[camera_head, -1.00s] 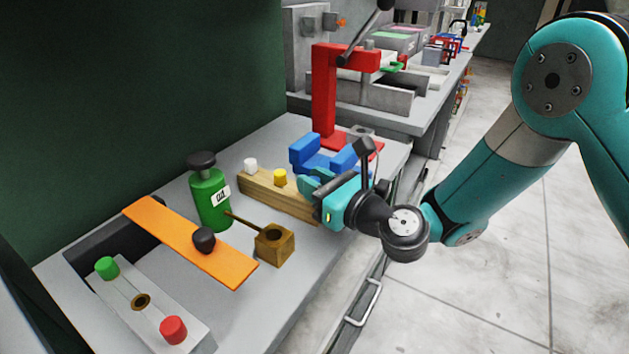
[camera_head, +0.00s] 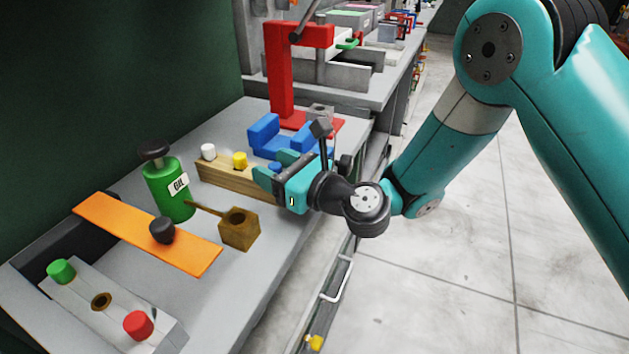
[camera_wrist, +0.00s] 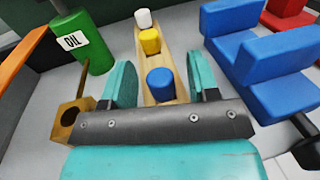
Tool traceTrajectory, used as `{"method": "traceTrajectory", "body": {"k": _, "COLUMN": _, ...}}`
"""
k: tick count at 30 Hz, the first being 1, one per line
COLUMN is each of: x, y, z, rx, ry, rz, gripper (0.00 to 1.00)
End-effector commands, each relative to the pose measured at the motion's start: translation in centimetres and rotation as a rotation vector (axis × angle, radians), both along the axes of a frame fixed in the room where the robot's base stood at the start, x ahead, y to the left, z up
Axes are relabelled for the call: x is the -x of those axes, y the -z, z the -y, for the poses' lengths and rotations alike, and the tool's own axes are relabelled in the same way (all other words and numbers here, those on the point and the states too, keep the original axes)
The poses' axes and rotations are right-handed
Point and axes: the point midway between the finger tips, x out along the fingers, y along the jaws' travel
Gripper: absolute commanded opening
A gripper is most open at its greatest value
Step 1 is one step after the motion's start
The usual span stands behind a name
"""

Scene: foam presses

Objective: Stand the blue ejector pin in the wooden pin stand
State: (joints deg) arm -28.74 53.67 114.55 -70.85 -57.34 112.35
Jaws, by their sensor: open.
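The wooden pin stand (camera_head: 240,181) is a long light block on the bench. It also shows in the wrist view (camera_wrist: 147,100). The blue ejector pin (camera_wrist: 160,84) stands upright at the stand's near end in the wrist view, in line with the yellow pin (camera_wrist: 150,41) and the white pin (camera_wrist: 143,18). Its blue top also shows in the head view (camera_head: 275,166). My gripper (camera_wrist: 160,76) is open, with one teal finger on each side of the blue pin and gaps between. The pin's lower part is hidden behind the gripper body.
A blue vise-like block (camera_head: 266,138) stands close behind the gripper, before a red press (camera_head: 281,80). Clear bench is limited around the stand.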

Motion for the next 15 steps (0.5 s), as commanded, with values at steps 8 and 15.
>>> {"method": "traceTrajectory", "body": {"k": 8, "x": 1.6, "y": 0.6, "z": 2.9, "rx": -0.001, "ry": 0.004, "rz": -0.004, "gripper": 0.55}}
{"method": "traceTrajectory", "body": {"k": 15, "x": 3.6, "y": 0.8, "z": 6.3, "rx": -0.002, "ry": 0.003, "rz": 0.003, "gripper": 0.55}}
